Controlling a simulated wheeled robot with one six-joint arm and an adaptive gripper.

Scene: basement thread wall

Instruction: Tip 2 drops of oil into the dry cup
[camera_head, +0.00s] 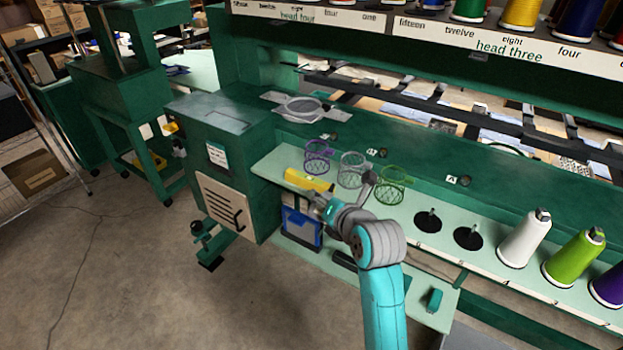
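Three mesh cups stand in a row on the pale green ledge (268,165): a purple one (318,156), a grey one (351,168) and a green one (394,186). I cannot tell from here which is dry or what is in them. A yellow elongated thing (308,180) shows nearly lengthwise at the ledge's left part, in front of the purple cup. My gripper (324,204) is right by its right end and overlaps it in the picture. The fingers are too small to read, so whether they grip it is unclear. No oil drops are visible.
A blue bin (301,228) is below the ledge. Thread cones, white (523,240), green (574,258) and purple (608,285), stand at the right, beside two empty black discs (428,222). A hoop (299,108) lies behind. Open floor is at the left.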

